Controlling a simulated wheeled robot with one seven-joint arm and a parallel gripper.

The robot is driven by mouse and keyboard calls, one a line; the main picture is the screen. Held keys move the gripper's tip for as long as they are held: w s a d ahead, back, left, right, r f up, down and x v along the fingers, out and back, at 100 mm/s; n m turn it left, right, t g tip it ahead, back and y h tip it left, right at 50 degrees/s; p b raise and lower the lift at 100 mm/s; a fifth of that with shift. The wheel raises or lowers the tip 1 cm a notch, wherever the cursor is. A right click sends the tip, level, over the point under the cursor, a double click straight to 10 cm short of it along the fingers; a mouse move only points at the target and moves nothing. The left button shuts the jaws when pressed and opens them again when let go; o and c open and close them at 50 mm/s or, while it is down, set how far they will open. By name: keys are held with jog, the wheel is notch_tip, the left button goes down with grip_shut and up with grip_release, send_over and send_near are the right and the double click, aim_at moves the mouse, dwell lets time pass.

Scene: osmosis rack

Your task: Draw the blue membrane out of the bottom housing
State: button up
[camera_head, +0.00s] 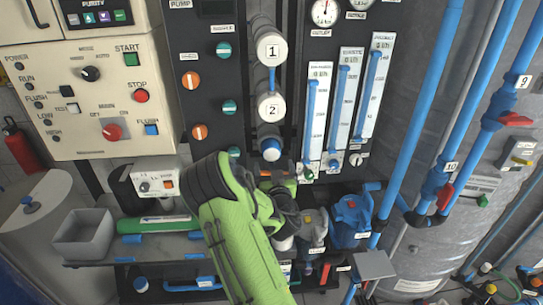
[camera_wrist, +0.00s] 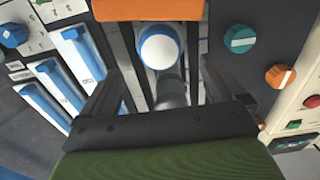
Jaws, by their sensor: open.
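The blue membrane (camera_head: 270,149) shows at the bottom housing as a short blue end with a white face, below the white caps marked 1 and 2. In the wrist view its end (camera_wrist: 163,50) is a white disc with a blue rim. My gripper (camera_wrist: 160,72) is open, with one dark finger on each side of the picture and the disc in the gap between them. I see no contact with the membrane. In the head view my gripper (camera_head: 284,207) is low and right of the membrane, its fingertips hard to make out. The housing around the membrane is mostly hidden.
An orange block (camera_wrist: 150,10) crosses the top of the wrist view, close by the membrane. Flow meters (camera_head: 352,95) stand right of the housings, with knobs (camera_head: 190,80) to the left. A grey bin (camera_head: 84,235) stands at lower left.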

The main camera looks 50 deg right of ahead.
aim_at(272, 155)
jog(key=shift+p+x, duration=1.35)
jog(key=shift+x, duration=2.4)
jog(key=c, duration=1.3)
jog(key=shift+b+v, duration=2)
jog(key=shift+v, duration=3.3)
jog(key=o, duration=1.3)
jog(key=shift+c, duration=0.2)
jog(key=shift+f, duration=0.1)
